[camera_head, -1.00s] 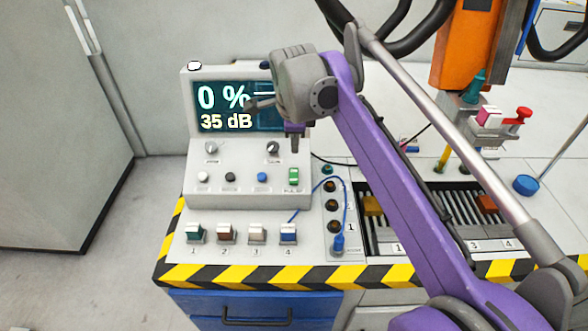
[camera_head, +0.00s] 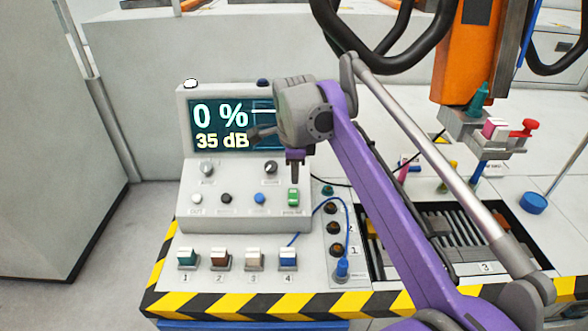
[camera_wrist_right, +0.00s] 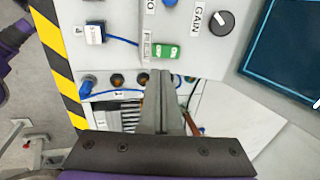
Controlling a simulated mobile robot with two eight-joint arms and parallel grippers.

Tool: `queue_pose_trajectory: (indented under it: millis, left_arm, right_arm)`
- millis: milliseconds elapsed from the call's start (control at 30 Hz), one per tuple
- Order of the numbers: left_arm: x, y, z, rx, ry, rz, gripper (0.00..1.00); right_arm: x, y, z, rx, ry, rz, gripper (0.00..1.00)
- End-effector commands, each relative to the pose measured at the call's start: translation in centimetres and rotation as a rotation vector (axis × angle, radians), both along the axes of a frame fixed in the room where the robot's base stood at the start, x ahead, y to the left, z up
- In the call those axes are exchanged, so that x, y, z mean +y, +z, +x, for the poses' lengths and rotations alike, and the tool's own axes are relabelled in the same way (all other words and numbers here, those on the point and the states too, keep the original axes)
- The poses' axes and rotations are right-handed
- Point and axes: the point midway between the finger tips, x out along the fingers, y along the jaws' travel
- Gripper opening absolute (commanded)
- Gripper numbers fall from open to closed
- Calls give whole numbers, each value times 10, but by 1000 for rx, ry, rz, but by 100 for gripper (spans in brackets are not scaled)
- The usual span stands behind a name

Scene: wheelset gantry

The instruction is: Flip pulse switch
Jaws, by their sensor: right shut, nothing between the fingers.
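The pulse switch is a green rocker (camera_head: 293,197) at the right end of the lower row on the grey control console (camera_head: 235,215). In the right wrist view the green switch (camera_wrist_right: 167,51), with a label beside it, lies just beyond the fingertips. My right gripper (camera_head: 295,178) points down above the switch, a small gap apart in the head view. Its fingers (camera_wrist_right: 161,78) are closed together and empty. My left gripper is not in view.
The console screen (camera_head: 222,125) reads 0 % and 35 dB. Knobs, small buttons and numbered coloured switches (camera_head: 220,260) surround the green switch. A blue cable (camera_head: 345,225) runs at the right. An orange column (camera_head: 465,55) stands behind.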

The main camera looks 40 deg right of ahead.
Motion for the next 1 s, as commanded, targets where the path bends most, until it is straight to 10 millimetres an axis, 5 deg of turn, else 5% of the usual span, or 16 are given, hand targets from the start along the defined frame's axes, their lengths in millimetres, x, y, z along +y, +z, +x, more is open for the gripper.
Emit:
queue_pose_trajectory:
  millis: [200, 400, 1000]
  left_arm:
    - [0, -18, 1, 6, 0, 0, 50]
    - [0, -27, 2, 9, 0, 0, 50]
    - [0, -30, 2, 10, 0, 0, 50]
  right_arm:
    - [-8, -49, 9, 1, 0, -1, 0]
    - [-12, -75, 14, 0, -1, 0, 0]
    - [-12, -85, 15, -19, 1, -16, 0]
